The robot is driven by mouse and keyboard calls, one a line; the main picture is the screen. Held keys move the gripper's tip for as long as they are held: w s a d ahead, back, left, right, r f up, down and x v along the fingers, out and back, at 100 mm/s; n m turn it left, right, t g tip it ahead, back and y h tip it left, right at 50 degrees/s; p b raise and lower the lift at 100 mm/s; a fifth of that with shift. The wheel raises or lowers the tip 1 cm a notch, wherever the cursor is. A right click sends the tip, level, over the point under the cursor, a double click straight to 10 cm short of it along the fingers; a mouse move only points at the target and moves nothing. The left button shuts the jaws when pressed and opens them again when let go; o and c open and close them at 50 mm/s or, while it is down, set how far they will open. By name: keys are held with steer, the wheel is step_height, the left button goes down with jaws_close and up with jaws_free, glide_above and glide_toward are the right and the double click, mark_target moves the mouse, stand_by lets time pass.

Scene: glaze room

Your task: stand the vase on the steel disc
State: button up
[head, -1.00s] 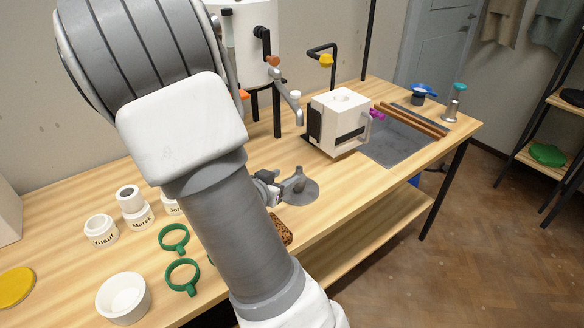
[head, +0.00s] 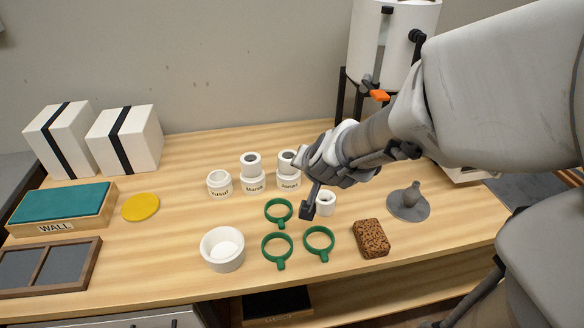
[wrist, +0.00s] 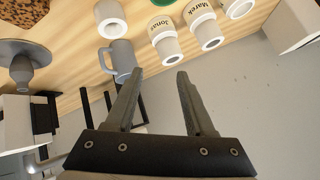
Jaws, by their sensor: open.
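The vase (head: 413,193) is grey with a narrow neck. It stands upright on the round grey steel disc (head: 396,207), right of centre in the head view. In the wrist view, which is upside down, the vase (wrist: 21,74) and disc (wrist: 22,48) show at the left edge. My gripper (wrist: 155,78) is open, with nothing between its fingers. In the head view my gripper (head: 311,203) is small and partly hidden by my arm, well to the left of the disc and apart from the vase.
A white cup (head: 326,204), green rings (head: 319,240), a brown sponge-like block (head: 371,239) and labelled jars (head: 253,184) are near my gripper. A grey mug (wrist: 123,58) shows close to the fingers in the wrist view. A white bowl (head: 222,249) stands front left.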

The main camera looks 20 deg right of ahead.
steer(key=s+a+r+n+g+y, duration=0.2)
steer(key=s+a+r+n+y, duration=0.1)
steer(key=s+a+r+n, duration=0.4)
steer(key=s+d+g+h, duration=0.1)
steer(key=s+d, duration=0.1)
steer(key=s, duration=0.9)
steer(key=shift+r+n+g+h, duration=0.2)
steer(key=shift+n+g+h, duration=0.1)
steer(key=shift+g+h, duration=0.1)
steer(key=shift+r, duration=0.1)
step_height(320, 180, up, 10)
steer(key=p, duration=0.9)
steer(key=shift+f+p, duration=0.25)
steer(key=shift+p, duration=0.1)
